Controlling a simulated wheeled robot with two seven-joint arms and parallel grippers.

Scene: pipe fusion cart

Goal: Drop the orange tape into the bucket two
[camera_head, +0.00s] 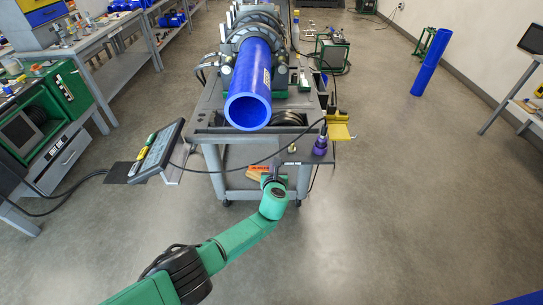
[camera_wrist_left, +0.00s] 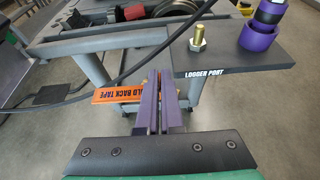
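The orange tape (camera_head: 259,168), a flat piece with black lettering, shows at the front of the cart beside my left gripper (camera_head: 272,178). In the left wrist view the orange tape (camera_wrist_left: 122,95) crosses at the purple fingers of my left gripper (camera_wrist_left: 161,82). The fingers are close together and look shut on the tape, with most of it sticking out to the left. The exact contact is hidden. My right gripper is not in view. I cannot make out a bucket marked two in either view.
The cart (camera_head: 210,133) carries a large blue pipe (camera_head: 248,90). A logger port shelf (camera_wrist_left: 235,58), with a brass bolt (camera_wrist_left: 197,38) and a purple-blue connector (camera_wrist_left: 262,28), is close to the right of the fingers. A black cable and a tilted control panel (camera_head: 157,152) are to the left.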

